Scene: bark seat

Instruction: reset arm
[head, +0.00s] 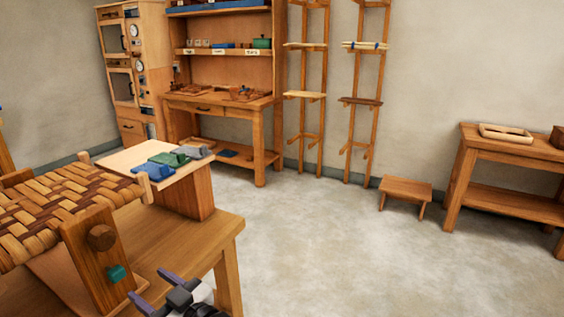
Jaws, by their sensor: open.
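My gripper (154,290) is at the bottom of the head view, left of centre. Its two purple-tipped fingers are spread apart, with nothing seen between them. It is in front of the near table's (190,245) front edge. On that table stands a wooden frame with a woven bark seat (70,205) in light and dark brown strips. Most of my arm is out of view.
A pale board (128,157) behind the seat carries green, blue and grey clamp-like pieces (170,159). A workbench with shelves (222,105), tall racks (305,95), a low stool (405,188) and a side table (505,150) line the walls. The floor at centre and right is clear.

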